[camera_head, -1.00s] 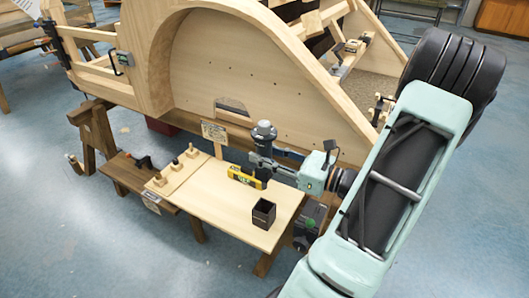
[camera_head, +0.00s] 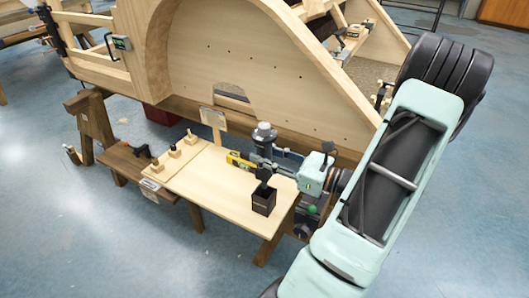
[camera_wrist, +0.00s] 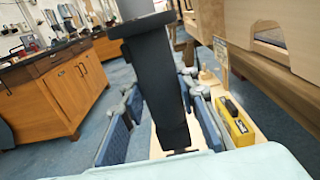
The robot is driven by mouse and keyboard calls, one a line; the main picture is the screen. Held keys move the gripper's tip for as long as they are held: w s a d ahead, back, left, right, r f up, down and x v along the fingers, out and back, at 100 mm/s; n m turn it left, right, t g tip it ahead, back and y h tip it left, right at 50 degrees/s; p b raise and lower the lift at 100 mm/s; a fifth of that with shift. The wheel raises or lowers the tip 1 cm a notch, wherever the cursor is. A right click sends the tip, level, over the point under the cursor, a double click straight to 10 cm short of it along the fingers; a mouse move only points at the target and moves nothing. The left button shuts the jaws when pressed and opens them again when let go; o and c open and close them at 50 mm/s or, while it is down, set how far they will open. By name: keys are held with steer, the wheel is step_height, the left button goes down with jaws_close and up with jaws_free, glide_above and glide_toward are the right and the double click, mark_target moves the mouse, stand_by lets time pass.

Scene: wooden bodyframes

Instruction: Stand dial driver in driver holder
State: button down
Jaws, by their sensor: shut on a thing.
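My gripper (camera_head: 262,154) is shut on the dial driver, a dark upright tool with a grey round top (camera_head: 264,132). In the wrist view the dark driver body (camera_wrist: 160,85) stands between the blue finger pads of my gripper (camera_wrist: 165,125). The driver holder (camera_head: 263,203) is a small black square box on the light wooden board. The driver's lower end is right over the holder's opening in the head view. I cannot tell whether its tip is inside the opening. The holder does not show clearly in the wrist view.
A yellow tool (camera_head: 237,161) lies on the board (camera_head: 215,190), left of my gripper; it also shows in the wrist view (camera_wrist: 235,122). Wooden pegs (camera_head: 173,150) stand on a strip at the left. The large wooden bodyframe (camera_head: 200,50) rises close behind.

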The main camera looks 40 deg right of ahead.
mark_target(265, 187)
steer(key=shift+f+b, duration=2.6)
steer(key=shift+f, duration=1.75)
steer(key=shift+f+b, duration=0.3)
steer(key=shift+f, duration=0.3)
steer(key=c, duration=1.5)
jaws_free()
steer(key=shift+o, duration=0.3)
steer(key=shift+f, duration=0.1)
steer(key=shift+s, duration=0.1)
steer(key=v, duration=2.3)
steer(key=shift+d, duration=0.1)
